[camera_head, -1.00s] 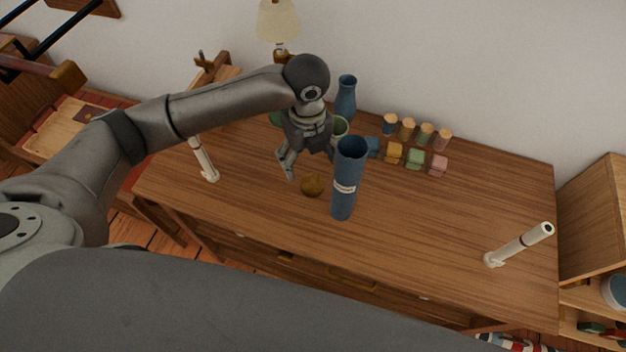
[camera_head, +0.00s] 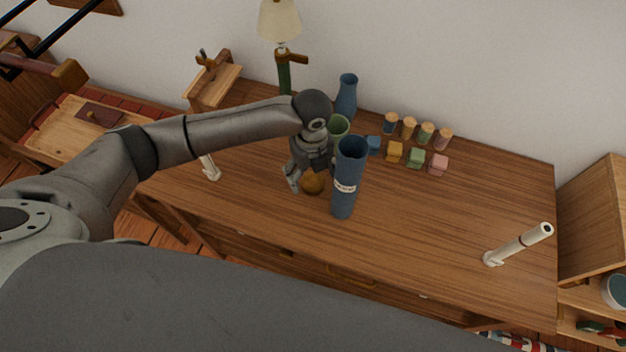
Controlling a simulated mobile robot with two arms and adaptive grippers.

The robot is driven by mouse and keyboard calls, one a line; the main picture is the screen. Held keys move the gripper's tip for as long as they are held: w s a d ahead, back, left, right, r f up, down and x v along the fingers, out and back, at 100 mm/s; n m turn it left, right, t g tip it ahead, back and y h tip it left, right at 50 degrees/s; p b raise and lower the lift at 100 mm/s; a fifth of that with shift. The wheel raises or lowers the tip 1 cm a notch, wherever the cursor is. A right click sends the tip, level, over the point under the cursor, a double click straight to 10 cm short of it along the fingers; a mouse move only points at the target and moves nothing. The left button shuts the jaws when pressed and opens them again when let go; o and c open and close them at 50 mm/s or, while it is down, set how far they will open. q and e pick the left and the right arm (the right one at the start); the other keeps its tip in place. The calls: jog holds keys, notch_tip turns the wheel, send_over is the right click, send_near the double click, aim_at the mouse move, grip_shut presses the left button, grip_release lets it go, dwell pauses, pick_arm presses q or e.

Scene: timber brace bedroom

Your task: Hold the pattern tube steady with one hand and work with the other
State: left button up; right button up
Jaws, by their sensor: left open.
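The blue pattern tube (camera_head: 344,200) stands upright on the wooden desk, its top open and a white label around its middle. My left gripper (camera_head: 308,178) is open, low over the desk just left of the tube. A small round amber-brown object (camera_head: 314,184) lies under and between its fingers. One finger shows on the left; the other is partly hidden near the tube, and I cannot tell whether it touches the tube. My right gripper is out of view.
A blue vase (camera_head: 347,97), a green cup (camera_head: 339,126), several corked jars (camera_head: 408,127) and coloured blocks (camera_head: 415,157) stand behind. A lamp (camera_head: 279,22) is at the back. The desk's right-centre is clear.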

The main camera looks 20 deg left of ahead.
aim_at(313, 182)
pick_arm(q)
notch_tip(313, 182, down, 3)
jog(key=shift+w+d+f, duration=0.1)
jog(key=shift+d+f, duration=0.05)
jog(key=c, duration=0.9)
